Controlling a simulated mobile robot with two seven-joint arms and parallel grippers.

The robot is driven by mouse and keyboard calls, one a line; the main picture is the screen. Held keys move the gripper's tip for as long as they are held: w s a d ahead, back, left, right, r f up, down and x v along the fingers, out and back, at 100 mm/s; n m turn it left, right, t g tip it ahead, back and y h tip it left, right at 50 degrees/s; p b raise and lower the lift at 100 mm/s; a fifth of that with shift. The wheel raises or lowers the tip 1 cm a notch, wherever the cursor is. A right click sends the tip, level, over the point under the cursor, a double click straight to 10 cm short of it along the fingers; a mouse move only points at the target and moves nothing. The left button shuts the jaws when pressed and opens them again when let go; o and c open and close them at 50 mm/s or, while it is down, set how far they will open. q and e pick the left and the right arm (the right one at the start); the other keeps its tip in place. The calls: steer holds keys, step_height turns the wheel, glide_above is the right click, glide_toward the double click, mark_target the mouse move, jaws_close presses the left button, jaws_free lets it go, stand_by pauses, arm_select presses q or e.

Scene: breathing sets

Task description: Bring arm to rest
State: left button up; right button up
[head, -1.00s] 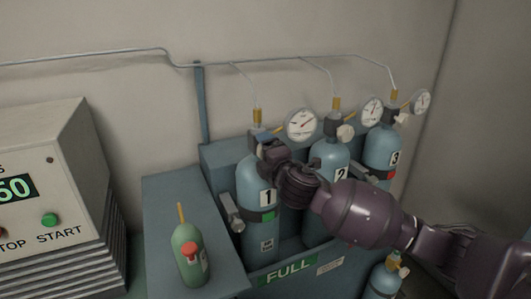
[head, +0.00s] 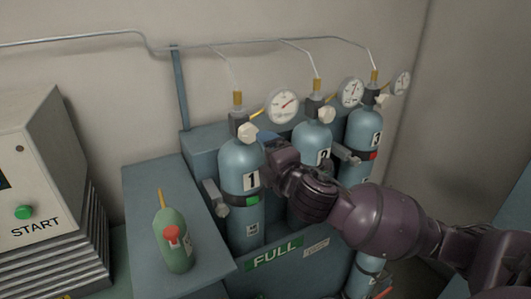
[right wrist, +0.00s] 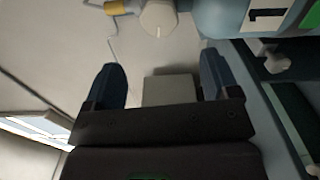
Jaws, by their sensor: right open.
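My right arm comes in from the right in the head view, with my right gripper (head: 275,160) between cylinder 1 (head: 240,210) and cylinder 2 (head: 313,139). In the right wrist view my right gripper (right wrist: 160,88) is open, with no object held between its fingers. Cylinder 1, blue with a black-and-green band, also shows at the top right of the wrist view (right wrist: 220,18), beyond the fingers. A pale valve knob (right wrist: 158,18) is ahead of them. In the head view this knob (head: 247,133) is on top of cylinder 1. My left gripper is out of view.
Cylinder 3 (head: 362,128) stands at the right of the rack marked FULL (head: 275,256). A machine with a green START button (head: 24,212) is at left. Gauges and thin pipes are above the cylinders.

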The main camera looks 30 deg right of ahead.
stand_by(0.4)
step_height(320, 180, down, 18)
steer(key=s+a+m+g+y, duration=0.2)
steer(key=s+m+y, duration=0.1)
steer(key=m, duration=0.7)
steer(key=s+f+m+g+h+b, duration=0.1)
steer(key=s+f+m+g, duration=0.3)
steer(key=s+f, duration=1.3)
step_height(320, 180, down, 2)
steer(key=m+h, duration=0.1)
steer(key=m, duration=0.2)
steer(key=shift+s+a+f, duration=0.15)
steer(key=shift+s+a, duration=0.05)
steer(key=shift+s, duration=0.2)
